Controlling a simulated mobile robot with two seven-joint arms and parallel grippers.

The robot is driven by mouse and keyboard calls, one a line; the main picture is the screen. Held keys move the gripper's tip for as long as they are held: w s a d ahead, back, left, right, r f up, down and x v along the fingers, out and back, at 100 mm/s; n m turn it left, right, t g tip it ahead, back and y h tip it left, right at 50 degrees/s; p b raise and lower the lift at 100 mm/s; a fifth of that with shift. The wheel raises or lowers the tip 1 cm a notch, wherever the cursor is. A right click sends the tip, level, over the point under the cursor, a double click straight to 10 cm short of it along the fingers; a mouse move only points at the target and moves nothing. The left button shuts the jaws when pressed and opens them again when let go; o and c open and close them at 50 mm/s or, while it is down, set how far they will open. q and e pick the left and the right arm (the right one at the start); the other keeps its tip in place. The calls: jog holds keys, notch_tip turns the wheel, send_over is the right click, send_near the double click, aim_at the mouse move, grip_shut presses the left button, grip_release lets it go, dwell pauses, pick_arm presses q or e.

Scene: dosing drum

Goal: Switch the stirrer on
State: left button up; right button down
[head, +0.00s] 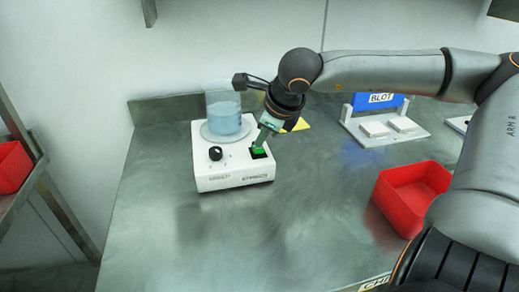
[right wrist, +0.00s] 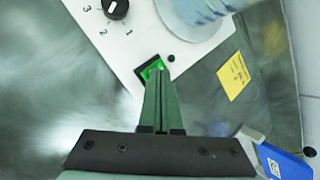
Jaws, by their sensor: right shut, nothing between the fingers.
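The stirrer (head: 230,180) is a white box on the steel bench, with a beaker of blue liquid (head: 226,120) on its round plate. Its black knob (head: 215,153) is at the front left, and it also shows in the right wrist view (right wrist: 115,8). A green rocker switch in a black frame (head: 258,152) is at the front right; it shows in the right wrist view (right wrist: 153,69) too. My right gripper (head: 262,141) is shut and empty, its tips at the switch. Whether they touch it I cannot tell. My left gripper is not in view.
A yellow note (right wrist: 233,76) lies right of the stirrer. A white stand with a blue BLOT sign (head: 380,100) is at the back right. A red bin (head: 412,188) stands at the right, and another red bin (head: 12,167) on a left rack. The bench front is clear.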

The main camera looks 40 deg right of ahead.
jog(key=shift+s+f+b, duration=0.1)
jog(key=shift+f+b, duration=0.3)
jog(key=shift+b, duration=0.05)
dwell(0.3)
jog(key=shift+r, duration=0.1)
jog(key=shift+w+r+p, duration=0.2)
jog(key=shift+r+p, duration=0.15)
jog(key=shift+r, duration=0.45)
jog(key=shift+w+d+r+p, duration=0.1)
jog(key=shift+w+r+p, duration=0.1)
jog(key=shift+r+p, duration=0.45)
jog(key=shift+w+d+r+p, duration=0.2)
jog(key=shift+r+p, duration=0.2)
jog(key=shift+r, duration=0.6)
jog(key=shift+w+d+r+p, duration=0.1)
jog(key=shift+w+r+p, duration=0.1)
jog(key=shift+r+p, duration=0.45)
jog(key=shift+r, duration=0.1)
